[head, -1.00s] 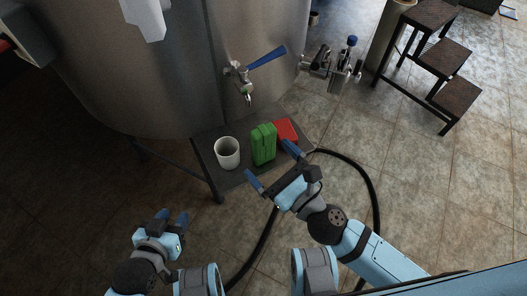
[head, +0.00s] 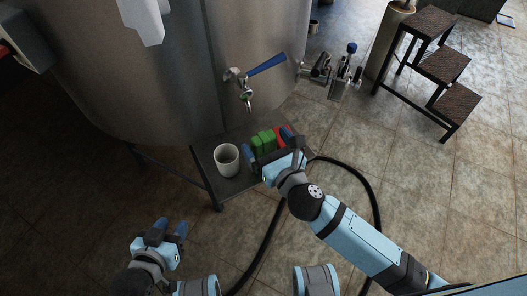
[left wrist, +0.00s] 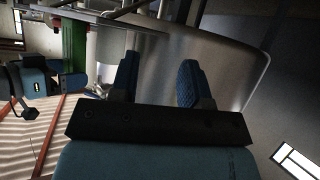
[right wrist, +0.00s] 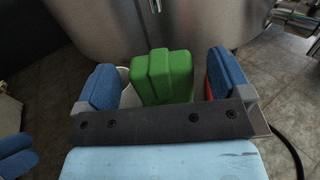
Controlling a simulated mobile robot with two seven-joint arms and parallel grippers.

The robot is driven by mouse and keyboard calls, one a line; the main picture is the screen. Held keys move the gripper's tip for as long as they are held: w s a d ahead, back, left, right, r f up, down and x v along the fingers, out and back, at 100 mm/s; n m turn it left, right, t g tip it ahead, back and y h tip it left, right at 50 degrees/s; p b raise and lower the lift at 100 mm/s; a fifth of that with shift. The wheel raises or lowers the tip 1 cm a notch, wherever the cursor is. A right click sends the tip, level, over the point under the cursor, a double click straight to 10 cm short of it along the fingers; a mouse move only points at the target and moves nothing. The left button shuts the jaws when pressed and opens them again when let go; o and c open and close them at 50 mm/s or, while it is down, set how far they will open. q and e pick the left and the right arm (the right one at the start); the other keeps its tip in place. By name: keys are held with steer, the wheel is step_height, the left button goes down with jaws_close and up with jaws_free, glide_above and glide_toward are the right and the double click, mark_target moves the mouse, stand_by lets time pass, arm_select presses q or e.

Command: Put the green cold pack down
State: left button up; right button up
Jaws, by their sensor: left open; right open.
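The green cold pack (head: 263,141) stands upright on the dark shelf (head: 232,187) at the foot of the steel tank. My right gripper (head: 268,146) is open, with one finger on each side of the pack. In the right wrist view the green cold pack (right wrist: 162,76) sits between the blue fingers, with gaps showing at both sides. The left wrist view also shows the green cold pack (left wrist: 74,42) near the upper left. My left gripper (head: 166,231) is open and empty, low and away from the shelf.
A white cup (head: 227,160) stands left of the pack, and a red block (head: 282,134) lies right of it, partly hidden by a finger. The blue-handled tap (head: 250,80) juts out above. A black hose (head: 368,190) curves over the floor; steps (head: 440,68) stand far right.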

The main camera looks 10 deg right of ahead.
mark_target(260, 134)
steer(key=x, duration=0.3)
steer(key=shift+w, duration=0.3)
steer(key=c, duration=1.6)
